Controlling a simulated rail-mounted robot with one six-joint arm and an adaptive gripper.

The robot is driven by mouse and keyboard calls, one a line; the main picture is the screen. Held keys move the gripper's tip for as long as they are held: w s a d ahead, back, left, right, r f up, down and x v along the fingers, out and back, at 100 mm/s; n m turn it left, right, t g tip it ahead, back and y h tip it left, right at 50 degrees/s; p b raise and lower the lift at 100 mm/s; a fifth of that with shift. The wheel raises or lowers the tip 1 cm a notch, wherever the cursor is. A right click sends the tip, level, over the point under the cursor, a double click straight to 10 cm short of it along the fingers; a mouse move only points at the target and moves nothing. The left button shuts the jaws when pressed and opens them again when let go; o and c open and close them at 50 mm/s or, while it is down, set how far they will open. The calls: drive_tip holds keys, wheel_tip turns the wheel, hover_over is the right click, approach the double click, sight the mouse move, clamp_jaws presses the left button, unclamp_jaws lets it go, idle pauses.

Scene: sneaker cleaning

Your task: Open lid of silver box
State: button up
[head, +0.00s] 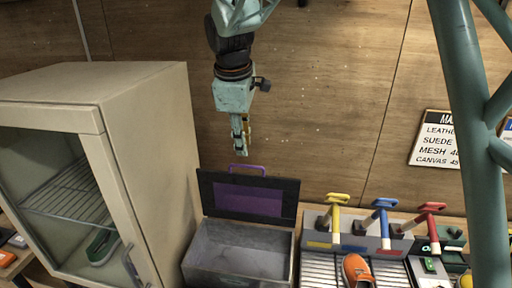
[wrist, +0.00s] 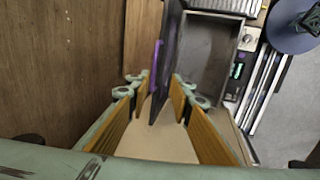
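The silver box (head: 238,273) stands right of the cream cabinet in the head view. Its dark lid (head: 292,190) is raised, standing roughly upright at the back edge, with a purple panel on its inner face. A purple handle (head: 246,168) shows above the lid's top edge. The box's inside looks empty. My gripper (head: 242,154) points down just above the handle, apparently apart from it. In the wrist view my gripper (wrist: 160,84) has its fingers spread, with the lid (wrist: 168,62) seen edge-on between them and the open box (wrist: 210,55) to the right.
The cream cabinet (head: 150,150) with a glass door stands close on the left. Yellow, blue and red-handled brushes (head: 382,215) stand in a rack on the right. An orange sneaker (head: 355,270) sits in front of them. A wooden wall (head: 320,90) is behind.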

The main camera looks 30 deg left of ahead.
drive_tip(key=p+v, duration=0.3)
drive_tip(key=v, duration=0.3)
drive_tip(key=shift+a+r, duration=0.2)
drive_tip(key=shift+r, duration=0.1)
idle(0.5)
drive_tip(key=shift+w, duration=0.1)
idle(0.7)
drive_tip(key=v, duration=0.7)
drive_tip(key=shift+s+r, duration=0.2)
drive_tip(key=shift+d, duration=0.1)
idle(0.5)
